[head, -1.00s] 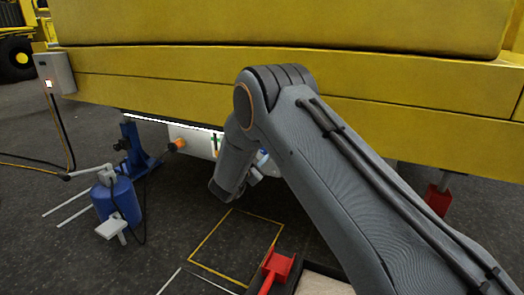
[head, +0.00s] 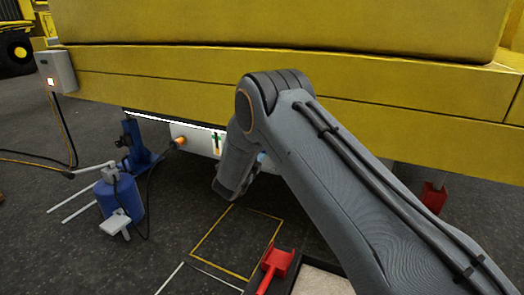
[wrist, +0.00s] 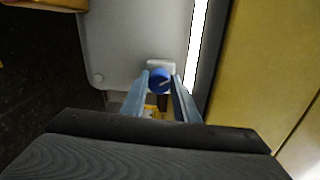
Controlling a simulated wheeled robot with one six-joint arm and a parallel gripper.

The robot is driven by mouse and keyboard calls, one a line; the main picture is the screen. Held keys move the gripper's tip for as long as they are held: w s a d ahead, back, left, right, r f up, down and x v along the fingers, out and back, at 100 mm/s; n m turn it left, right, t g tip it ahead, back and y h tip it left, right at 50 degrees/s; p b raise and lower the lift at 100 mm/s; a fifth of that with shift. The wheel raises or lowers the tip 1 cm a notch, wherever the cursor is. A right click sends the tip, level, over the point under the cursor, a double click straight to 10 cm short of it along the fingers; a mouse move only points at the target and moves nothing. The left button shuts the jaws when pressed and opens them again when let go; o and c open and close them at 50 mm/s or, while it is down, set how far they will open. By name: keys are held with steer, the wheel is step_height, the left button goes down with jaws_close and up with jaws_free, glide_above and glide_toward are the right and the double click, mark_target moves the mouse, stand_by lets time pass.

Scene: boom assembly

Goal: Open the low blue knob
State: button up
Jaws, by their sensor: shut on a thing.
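The low blue knob (wrist: 160,81) sits on a small light mount on a grey panel (wrist: 125,45) in the wrist view. It has a pale line across its face. My gripper (wrist: 161,77) is shut on it, with one pale finger on each side. In the head view the panel (head: 192,135) hangs under the yellow boom. A small patch of blue shows there just right of my arm. My arm covers most of that spot, and my gripper is largely hidden.
The yellow boom (head: 200,95) runs above my wrist. A blue tank (head: 122,199) with hoses stands at left near a blue stand (head: 137,150). An orange fitting (head: 180,141) is on the panel. A red piece (head: 278,263) lies at the front.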

steer(key=m+p, duration=0.1)
steer(key=m, duration=0.6)
steer(key=shift+d, duration=0.15)
steer(key=m, duration=0.6)
steer(key=shift+m, duration=0.3)
steer(key=shift+t, duration=0.3)
steer(key=o, duration=1.1)
steer(key=shift+c, duration=0.2)
steer(key=shift+s, duration=0.15)
steer(key=p+v, duration=0.2)
steer(key=v, duration=0.5)
steer(key=shift+s, duration=0.3)
